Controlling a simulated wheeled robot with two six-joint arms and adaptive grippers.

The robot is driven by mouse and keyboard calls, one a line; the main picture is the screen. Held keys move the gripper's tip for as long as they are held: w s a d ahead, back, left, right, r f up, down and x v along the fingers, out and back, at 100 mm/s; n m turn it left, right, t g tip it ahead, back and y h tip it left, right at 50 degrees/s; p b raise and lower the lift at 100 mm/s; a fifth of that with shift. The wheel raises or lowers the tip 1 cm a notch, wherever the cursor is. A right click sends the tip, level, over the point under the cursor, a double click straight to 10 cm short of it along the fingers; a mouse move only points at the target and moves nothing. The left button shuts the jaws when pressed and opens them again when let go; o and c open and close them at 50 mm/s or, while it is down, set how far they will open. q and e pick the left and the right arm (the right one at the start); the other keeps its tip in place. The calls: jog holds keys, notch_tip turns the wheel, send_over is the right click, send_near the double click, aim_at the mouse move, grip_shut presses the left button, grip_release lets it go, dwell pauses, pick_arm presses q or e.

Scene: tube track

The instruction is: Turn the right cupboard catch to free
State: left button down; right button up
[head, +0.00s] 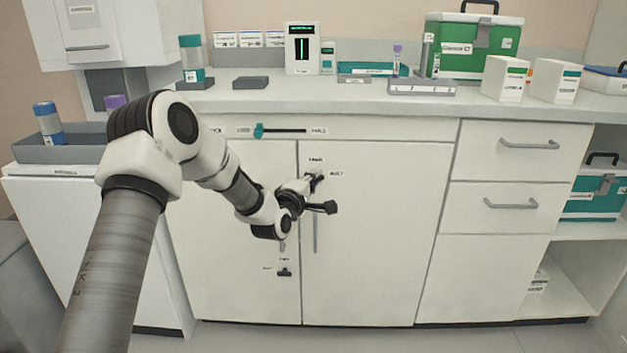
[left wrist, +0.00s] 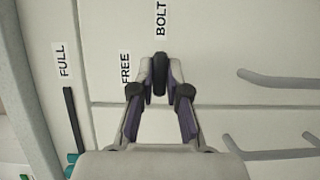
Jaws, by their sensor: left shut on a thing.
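The right cupboard catch (left wrist: 160,76) is a dark, narrow knob on the right cupboard door (head: 385,230). In the left wrist view its long side lies in line with the BOLT label (left wrist: 161,18). The FREE label (left wrist: 125,67) is to its left. In the head view FREE (head: 315,160) is above the catch and BOLT (head: 336,174) to its right. My left gripper (head: 317,177) is at the catch, and its two fingers are closed on the knob from both sides in the left wrist view (left wrist: 160,82). In the head view the gripper mostly hides the catch. My right gripper is not in view.
Upright door handles stand below the catch, one on the right door (head: 315,232). The left door has a lower dark catch (head: 284,272). A slider with a teal knob (head: 259,131) is above. Drawers (head: 515,150) are at right. The counter (head: 300,98) holds boxes and cases.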

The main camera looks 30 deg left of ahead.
pick_arm(q)
jog(key=shift+w+d+r+m+g+y+p, duration=0.1)
jog(key=shift+m+g+y+p, duration=0.8)
jog(key=shift+m+p, duration=2.1)
jog(key=shift+d+r+m+g+y+p, duration=0.1)
jog(key=shift+m+g+y+p, duration=0.85)
jog(key=shift+p, duration=3.4)
jog(key=shift+w+d+r+m+g+y+p, duration=0.2)
jog(key=shift+m+g+p, duration=1.05)
jog(key=shift+m+p, duration=2.05)
jog(key=shift+s+a+f+n+p, duration=0.15)
jog(key=shift+a+n+p, duration=0.05)
jog(key=shift+n+p, duration=0.25)
jog(key=c, duration=1.2)
grip_release()
jog(key=shift+o, duration=0.2)
jog(key=v, duration=1.2)
